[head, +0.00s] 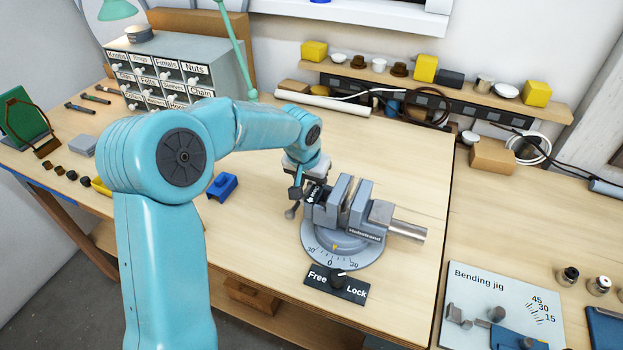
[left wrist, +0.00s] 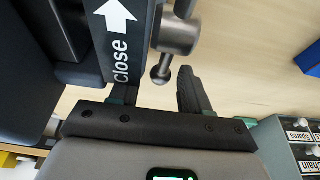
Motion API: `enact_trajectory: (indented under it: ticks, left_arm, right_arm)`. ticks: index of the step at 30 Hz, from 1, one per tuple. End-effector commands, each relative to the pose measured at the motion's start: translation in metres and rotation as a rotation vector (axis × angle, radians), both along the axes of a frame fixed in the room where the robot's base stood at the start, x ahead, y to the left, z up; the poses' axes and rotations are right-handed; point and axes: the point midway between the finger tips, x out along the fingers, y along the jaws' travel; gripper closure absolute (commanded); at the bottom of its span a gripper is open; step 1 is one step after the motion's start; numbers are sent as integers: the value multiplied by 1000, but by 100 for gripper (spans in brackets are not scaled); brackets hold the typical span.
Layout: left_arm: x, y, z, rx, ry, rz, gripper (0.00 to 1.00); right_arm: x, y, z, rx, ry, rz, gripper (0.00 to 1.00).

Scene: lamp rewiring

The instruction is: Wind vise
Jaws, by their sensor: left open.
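The grey vise (head: 372,217) stands on the wooden bench, its two jaws apart with a gap between them. Its winding handle (head: 290,211) is at the left end, with a ball tip. In the left wrist view the handle (left wrist: 161,73) shows its ball between my fingers; I cannot tell whether they touch it. A "Close" arrow label (left wrist: 117,30) is on the dark vise plate beside it. My left gripper (head: 297,190) is open at the handle end of the vise, partly hidden by its own wrist. My right gripper is not in view.
A Free/Lock knob plate (head: 337,284) sits in front of the vise. A blue block (head: 222,187) lies to its left. A drawer cabinet (head: 170,75) stands at the back left, a bending jig (head: 500,300) at the front right.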

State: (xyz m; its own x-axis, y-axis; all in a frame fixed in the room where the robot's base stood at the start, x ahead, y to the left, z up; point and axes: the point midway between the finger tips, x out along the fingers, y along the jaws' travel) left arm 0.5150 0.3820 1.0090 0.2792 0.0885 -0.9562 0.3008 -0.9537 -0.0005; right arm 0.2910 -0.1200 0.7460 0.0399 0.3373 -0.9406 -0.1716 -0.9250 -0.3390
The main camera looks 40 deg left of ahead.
Motion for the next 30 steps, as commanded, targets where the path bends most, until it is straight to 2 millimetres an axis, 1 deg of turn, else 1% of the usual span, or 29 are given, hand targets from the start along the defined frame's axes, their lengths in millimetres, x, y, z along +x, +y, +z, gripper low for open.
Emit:
enact_trajectory:
  ticks: [5,6,8,9,14,16,18,20,21,30]
  left_arm:
    - [0,0,1,0,-1,0,53]
    - [0,0,1,0,-1,0,60]
    - [0,0,1,0,-1,0,79]
    - [0,0,1,0,-1,0,92]
    - [0,0,0,1,-2,0,92]
    - [1,0,-3,2,-5,0,92]
    - [2,1,-7,2,-7,0,92]
    - [1,1,-6,3,-7,1,92]
    - [1,1,-3,2,-7,1,92]
    - [1,-1,33,1,-5,0,92]
  right_arm:
    - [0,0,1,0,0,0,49]
    - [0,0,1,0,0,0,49]
    - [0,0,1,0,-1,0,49]
    - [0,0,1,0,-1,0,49]
    - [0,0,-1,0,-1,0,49]
    - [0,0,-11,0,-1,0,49]
    - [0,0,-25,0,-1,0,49]
    - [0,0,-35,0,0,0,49]
    - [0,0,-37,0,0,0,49]
    - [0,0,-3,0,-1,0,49]
